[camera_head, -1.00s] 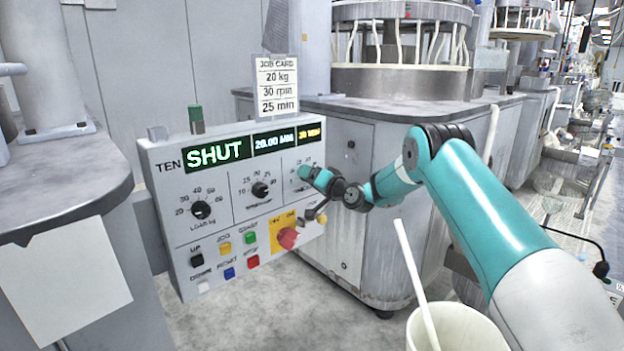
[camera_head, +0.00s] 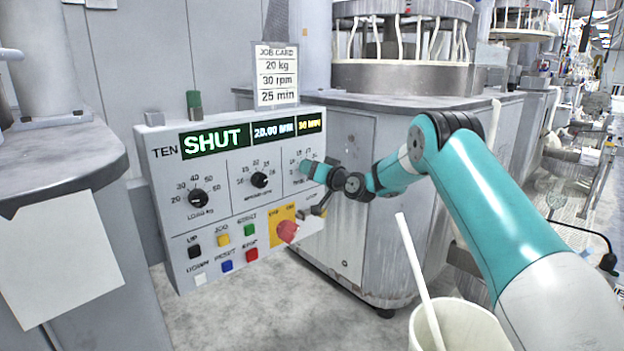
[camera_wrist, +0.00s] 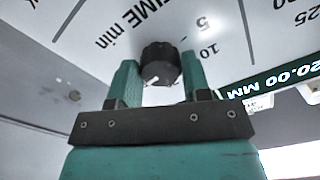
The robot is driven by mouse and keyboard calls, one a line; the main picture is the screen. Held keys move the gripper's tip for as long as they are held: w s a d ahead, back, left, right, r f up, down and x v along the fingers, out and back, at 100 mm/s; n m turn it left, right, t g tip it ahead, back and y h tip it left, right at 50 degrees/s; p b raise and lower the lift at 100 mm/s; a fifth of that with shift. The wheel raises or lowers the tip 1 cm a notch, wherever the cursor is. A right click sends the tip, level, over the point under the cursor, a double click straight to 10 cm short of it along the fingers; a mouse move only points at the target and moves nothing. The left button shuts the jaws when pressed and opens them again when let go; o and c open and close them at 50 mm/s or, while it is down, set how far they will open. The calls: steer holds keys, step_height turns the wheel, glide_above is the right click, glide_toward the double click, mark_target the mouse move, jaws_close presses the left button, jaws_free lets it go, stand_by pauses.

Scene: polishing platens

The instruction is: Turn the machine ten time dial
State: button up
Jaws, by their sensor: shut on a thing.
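The time dial (camera_wrist: 158,62) is a black knob on the pale panel in the wrist view. "TIME min" is printed to its left, and the scale figures 5 and 10 lie to its right. A small white mark shows on its near side; the exact setting is unclear. My teal-fingered gripper (camera_wrist: 161,80) is shut on the dial, one finger on each side. In the head view my gripper (camera_head: 310,171) is at the right end of the machine ten panel (camera_head: 232,222) and hides the dial. The display (camera_head: 215,140) reads SHUT and 20.00 MM.
The load dial (camera_head: 197,198) and another black dial (camera_head: 260,180) sit left of my gripper. A red knob (camera_head: 287,231) on a yellow plate is just below it. Coloured buttons line the panel's lower left. A job card (camera_head: 277,77) reads 20 kg, 30 rpm, 25 min. A white bucket (camera_head: 455,325) stands in front.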

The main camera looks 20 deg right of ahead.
steer(key=shift+d+f+n+b, duration=0.1)
steer(key=shift+n+b, duration=2)
steer(key=shift+b, duration=0.2)
steer(key=o, duration=0.9)
steer(key=v, duration=1.7)
steer(key=shift+s, duration=0.2)
